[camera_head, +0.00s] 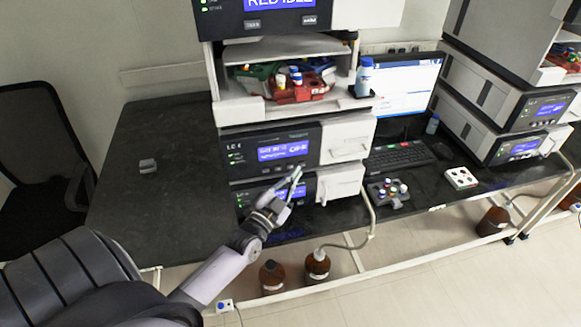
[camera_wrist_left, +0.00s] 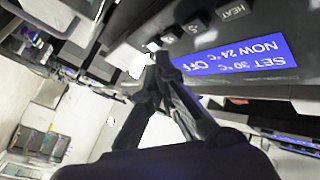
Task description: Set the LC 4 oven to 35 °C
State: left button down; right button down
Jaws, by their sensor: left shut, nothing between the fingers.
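The LC 4 oven (camera_head: 268,138) is the dark-fronted unit below the shelf, with a lit blue display (camera_head: 284,151). In the left wrist view, where the picture is inverted, the display (camera_wrist_left: 240,58) reads SET 30 °C, NOW 24 °C and OFF. A row of small dark buttons (camera_wrist_left: 195,25) runs beside it, one labelled HEAT. My left gripper (camera_head: 299,170) is shut and empty, its tips just below and right of the display. In the wrist view the closed fingertips (camera_wrist_left: 161,59) are close to the end of the button row; I cannot tell whether they touch a button.
Another unit with a blue display (camera_head: 292,193) sits below the oven, partly hidden by my gripper. A shelf holds a red vial tray (camera_head: 305,88) and a bottle (camera_head: 364,77). A keyboard (camera_head: 400,157) and vial rack (camera_head: 388,193) are to the right. The bench's left side is mostly clear.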

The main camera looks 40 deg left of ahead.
dwell(0.4)
pick_arm(q)
jog(key=shift+w+a, duration=0.3)
jog(key=shift+a, duration=0.05)
jog(key=shift+w+a, duration=0.25)
jog(key=shift+a, duration=0.05)
dwell(0.7)
dwell(0.3)
jog(key=shift+s+d+p, duration=0.35)
jog(key=shift+s+d, duration=0.2)
jog(key=shift+d, duration=0.1)
jog(key=s+d+p, duration=0.2)
jog(key=s+d, duration=0.1)
jog(key=shift+s+d, duration=0.15)
jog(key=shift+d, duration=0.25)
